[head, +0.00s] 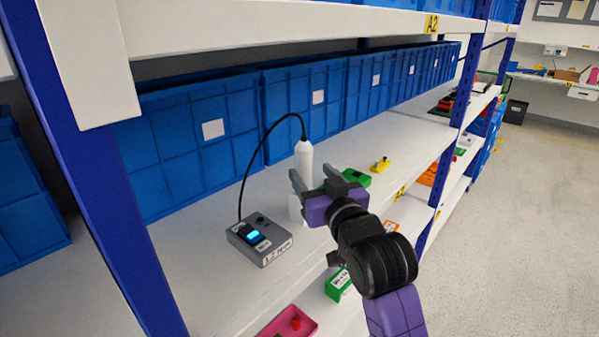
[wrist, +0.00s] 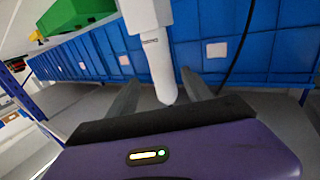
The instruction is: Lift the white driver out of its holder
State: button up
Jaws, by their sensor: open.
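The white driver (head: 304,156) stands upright on the shelf, with a black cable looping from its top. A white holder (head: 296,209) shows below it, partly hidden by my gripper. My gripper (head: 314,181) is open, with one finger to each side of the driver's body in the head view. In the wrist view the driver (wrist: 158,60) runs between the two grey fingers, with a visible gap on each side. Whether a finger touches it cannot be told.
A grey control box (head: 259,241) with a lit blue display sits left of the holder, joined to the cable. Blue bins (head: 205,130) line the back. A green part (head: 357,177) and a yellow part (head: 381,164) lie to the right. An upper shelf (head: 280,25) hangs above.

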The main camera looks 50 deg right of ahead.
jog(key=p+x, duration=0.1)
jog(key=x, duration=0.6)
jog(key=shift+w+a, duration=0.1)
jog(key=shift+w, duration=0.15)
jog(key=shift+c, duration=0.5)
grip_shut()
